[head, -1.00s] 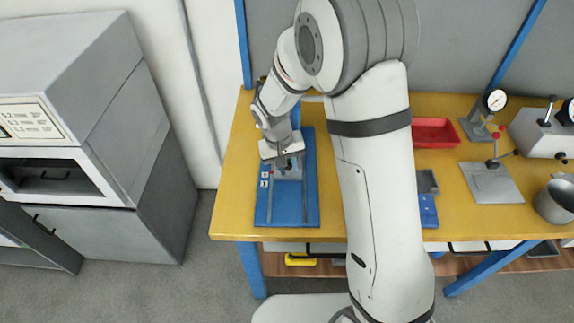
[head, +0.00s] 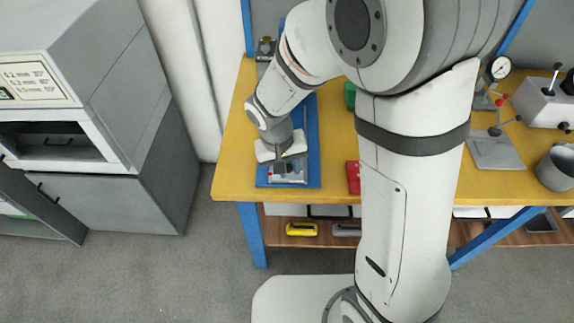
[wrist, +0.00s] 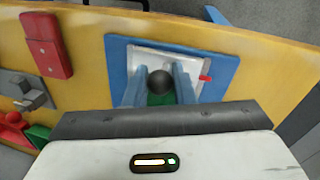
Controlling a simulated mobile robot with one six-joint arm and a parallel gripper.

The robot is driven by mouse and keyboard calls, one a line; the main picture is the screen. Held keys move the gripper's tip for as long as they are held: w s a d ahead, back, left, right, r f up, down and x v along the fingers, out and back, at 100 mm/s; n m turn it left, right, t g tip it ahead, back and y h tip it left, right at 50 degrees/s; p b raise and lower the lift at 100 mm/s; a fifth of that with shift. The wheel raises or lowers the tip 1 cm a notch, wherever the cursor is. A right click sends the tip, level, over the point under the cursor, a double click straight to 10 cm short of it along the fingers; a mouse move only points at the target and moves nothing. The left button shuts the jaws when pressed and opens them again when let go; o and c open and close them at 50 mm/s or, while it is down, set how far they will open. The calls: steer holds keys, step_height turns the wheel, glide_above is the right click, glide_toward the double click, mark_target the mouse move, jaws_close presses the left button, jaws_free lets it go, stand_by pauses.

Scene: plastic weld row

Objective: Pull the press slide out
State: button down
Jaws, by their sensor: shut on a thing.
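The press slide is a pale metal plate (head: 290,178) at the front end of the blue press base (head: 312,130). In the wrist view the plate (wrist: 150,57) carries a round black knob (wrist: 160,82), with something green just below it. My gripper (head: 287,160) points down over the plate, close to the table's front edge. In the wrist view my gripper's two fingers stand on either side of the knob, shut on it. My wrist hides the middle of the base in the head view.
The yellow table (head: 235,180) ends just in front of the base. A red item (head: 353,178) and a green one (head: 350,95) lie to the right. A grey cabinet (head: 100,205) stands at left, with open floor between it and the table.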

steer(key=c, duration=1.5)
jaws_free()
steer(key=shift+s, duration=0.25)
steer(key=shift+c, duration=0.2)
steer(key=shift+w, duration=0.1)
steer(key=shift+a+r, duration=0.1)
steer(key=shift+r, duration=0.2)
step_height(320, 180, up, 7)
steer(key=a, duration=0.1)
steer(key=shift+s+a, duration=0.2)
steer(key=shift+d+r, duration=0.1)
steer(key=s+d+r+m+t+y, duration=0.1)
steer(key=s+d+r, duration=0.3)
steer(key=d, duration=0.4)
steer(key=s+d+r+t+y+p, duration=0.1)
steer(key=s+d+r, duration=0.3)
steer(key=s+d, duration=0.2)
steer(key=shift+d+r+m, duration=0.2)
steer(key=shift+d+m, duration=0.2)
steer(key=shift+d, duration=0.5)
